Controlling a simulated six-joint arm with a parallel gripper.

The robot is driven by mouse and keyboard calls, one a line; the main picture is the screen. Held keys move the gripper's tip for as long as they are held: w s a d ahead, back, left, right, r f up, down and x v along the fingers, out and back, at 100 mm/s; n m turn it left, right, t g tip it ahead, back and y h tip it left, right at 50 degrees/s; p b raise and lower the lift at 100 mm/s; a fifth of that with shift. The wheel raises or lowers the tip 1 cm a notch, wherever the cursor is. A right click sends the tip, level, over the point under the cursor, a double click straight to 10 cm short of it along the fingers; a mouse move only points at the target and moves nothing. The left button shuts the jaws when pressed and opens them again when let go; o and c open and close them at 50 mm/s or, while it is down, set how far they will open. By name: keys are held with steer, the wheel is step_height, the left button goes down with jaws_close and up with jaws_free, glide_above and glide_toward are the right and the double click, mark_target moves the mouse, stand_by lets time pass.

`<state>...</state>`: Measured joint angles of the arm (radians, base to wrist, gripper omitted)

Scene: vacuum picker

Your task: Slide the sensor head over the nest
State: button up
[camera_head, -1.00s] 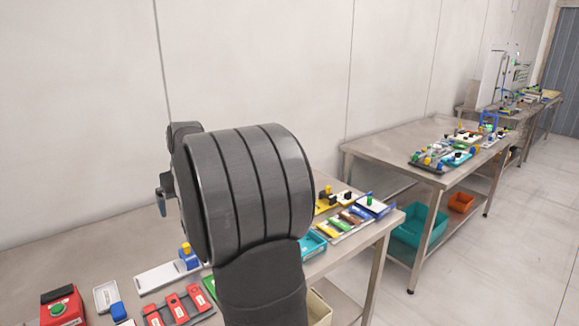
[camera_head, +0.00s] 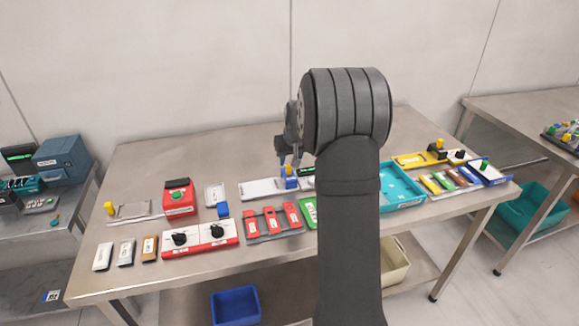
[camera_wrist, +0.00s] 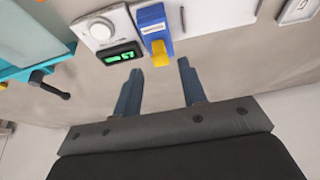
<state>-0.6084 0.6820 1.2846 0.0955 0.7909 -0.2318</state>
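The sensor head looks to be a blue block with a yellow knob (camera_head: 289,183) on a long white rail (camera_head: 258,190) towards the back middle of the table. In the wrist view the blue block (camera_wrist: 154,28) and its yellow tab (camera_wrist: 161,54) are just ahead of my gripper (camera_wrist: 156,76), whose two fingers are apart with nothing between them. In the head view my gripper (camera_head: 287,163) is right above the block. A pale unit with a round knob and green display (camera_wrist: 118,40) adjoins the block. I cannot make out the nest.
A red box (camera_head: 179,203) and a small white tray with a blue block (camera_head: 216,197) lie left of the rail. Red clamps (camera_head: 272,222) and a panel with black knobs (camera_head: 200,238) lie in front. A teal tray (camera_head: 400,190) lies right. Bare table lies behind the rail.

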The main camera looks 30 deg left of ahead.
mark_target(289, 167)
steer(key=x, duration=0.5)
jaws_close()
